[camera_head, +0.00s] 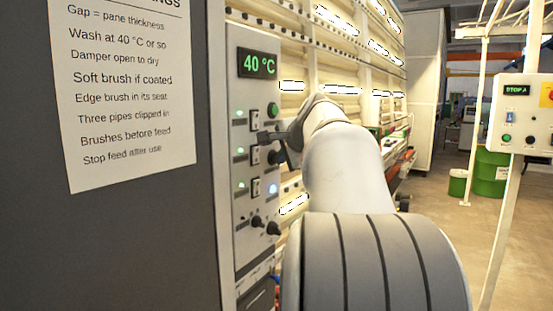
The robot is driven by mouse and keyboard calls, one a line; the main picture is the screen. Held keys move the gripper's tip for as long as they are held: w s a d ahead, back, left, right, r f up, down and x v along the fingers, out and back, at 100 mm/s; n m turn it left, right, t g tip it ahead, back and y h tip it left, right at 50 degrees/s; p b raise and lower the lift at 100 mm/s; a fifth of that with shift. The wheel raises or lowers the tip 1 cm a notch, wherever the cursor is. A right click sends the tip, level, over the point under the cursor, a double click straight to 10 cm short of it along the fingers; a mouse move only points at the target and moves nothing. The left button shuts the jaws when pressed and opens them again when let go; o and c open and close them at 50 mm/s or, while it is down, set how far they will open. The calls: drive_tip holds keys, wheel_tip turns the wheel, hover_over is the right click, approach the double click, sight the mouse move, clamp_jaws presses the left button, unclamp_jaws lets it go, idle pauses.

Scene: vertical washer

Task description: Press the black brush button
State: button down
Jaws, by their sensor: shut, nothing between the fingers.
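The grey control panel (243,200) has a green display reading 40 °C. Below it a green button (273,110), a dark button (273,157) and a pale blue button (273,189) stand in a column, each beside a small pictogram plate. The dark one appears to be the black brush button; its pictogram is too small to read. My gripper (265,138) is shut and empty. Its dark fingertips are in front of the panel, between the green and dark buttons and just above the dark one. I cannot tell whether they touch the panel. My gripper partly covers this area.
Small indicator lamps (239,151) line the panel's left side. A dark wall with a paper notice (125,95) stands at left. A second panel (520,115) on a post stands at right, with open floor beyond.

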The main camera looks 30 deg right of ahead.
drive_tip(key=shift+s, duration=0.1)
drive_tip(key=shift+s+d+b, duration=0.3)
drive_tip(key=shift+s, duration=0.35)
drive_tip(key=shift+s+d+b, duration=0.25)
drive_tip(key=shift+s+d, duration=0.05)
drive_tip(key=shift+s, duration=0.45)
drive_tip(key=shift+s+d+b, duration=0.25)
drive_tip(key=shift+s+d, duration=0.1)
drive_tip(key=shift+s, duration=0.45)
drive_tip(key=shift+s+d+b, duration=0.25)
drive_tip(key=shift+s+d, duration=0.05)
drive_tip(key=shift+s, duration=0.45)
drive_tip(key=s+a+f+n+g+y, duration=0.15)
drive_tip(key=a+f+n, duration=0.25)
drive_tip(key=a+f, duration=0.5)
drive_tip(key=s+a+f+n+g+y, duration=0.1)
drive_tip(key=s+a+f+n+g, duration=0.2)
drive_tip(key=a+f, duration=0.55)
drive_tip(key=s+a+f+n+g, duration=0.3)
drive_tip(key=s+a+f+n, duration=0.9)
drive_tip(key=f, duration=0.3)
drive_tip(key=shift+s+a+f+g, duration=0.35)
drive_tip(key=shift+s+a+f, duration=0.1)
drive_tip(key=shift+s, duration=0.15)
